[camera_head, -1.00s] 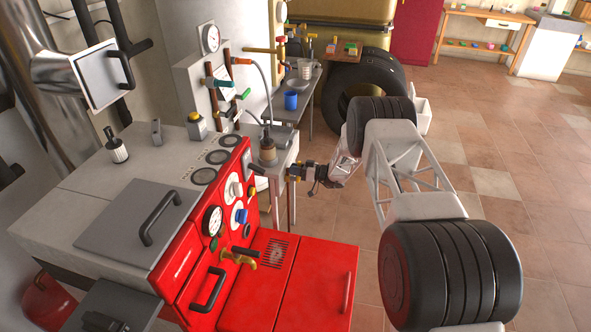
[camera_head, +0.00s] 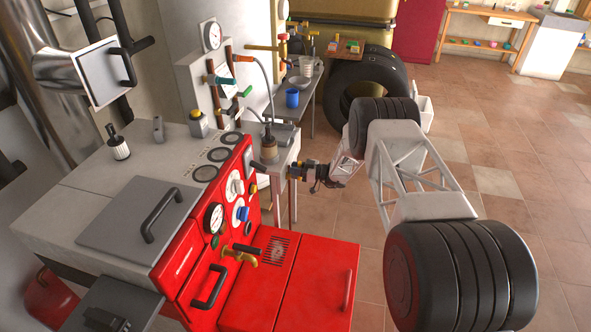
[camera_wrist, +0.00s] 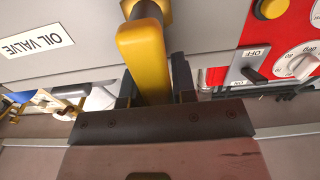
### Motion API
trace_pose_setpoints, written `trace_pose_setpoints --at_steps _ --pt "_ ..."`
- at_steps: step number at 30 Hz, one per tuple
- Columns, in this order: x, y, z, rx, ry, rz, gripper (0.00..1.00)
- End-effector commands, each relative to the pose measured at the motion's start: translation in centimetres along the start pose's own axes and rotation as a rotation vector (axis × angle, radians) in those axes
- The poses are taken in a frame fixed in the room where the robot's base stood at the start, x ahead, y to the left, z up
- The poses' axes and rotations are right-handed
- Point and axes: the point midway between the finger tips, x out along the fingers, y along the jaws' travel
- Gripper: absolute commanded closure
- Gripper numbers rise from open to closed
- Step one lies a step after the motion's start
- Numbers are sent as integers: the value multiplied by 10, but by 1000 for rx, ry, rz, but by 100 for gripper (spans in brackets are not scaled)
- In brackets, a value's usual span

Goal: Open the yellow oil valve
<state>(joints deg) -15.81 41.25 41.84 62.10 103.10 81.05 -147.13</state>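The yellow oil valve handle (camera_wrist: 146,58) fills the middle of the wrist view, running from its stem at the top down between my fingers. A white "OIL VALVE" label (camera_wrist: 36,43) shows upside down to its left. The handle's lower end is hidden behind the gripper body. In the head view my gripper (camera_head: 299,171) is at the right side of the boiler (camera_head: 130,175), where the valve is small and mostly covered.
A red panel with an ON/OFF switch (camera_wrist: 253,62) and a white dial (camera_wrist: 298,62) is just right of the handle. The boiler's red front (camera_head: 270,285) has a yellow tap (camera_head: 240,255). A side table with a blue cup (camera_head: 292,97) stands behind. The floor at right is open.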

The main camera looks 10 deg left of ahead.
Motion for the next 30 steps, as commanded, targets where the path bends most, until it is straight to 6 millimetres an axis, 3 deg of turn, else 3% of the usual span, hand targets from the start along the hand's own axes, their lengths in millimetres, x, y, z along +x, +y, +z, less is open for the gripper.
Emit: trace_pose_setpoints --at_steps 1,5,19,30 --pt "-1 0 -1 -1 0 1 68" --pt "0 0 0 0 0 0 51" --pt "-8 0 0 1 0 0 51" --pt "-51 0 0 1 -1 1 51"
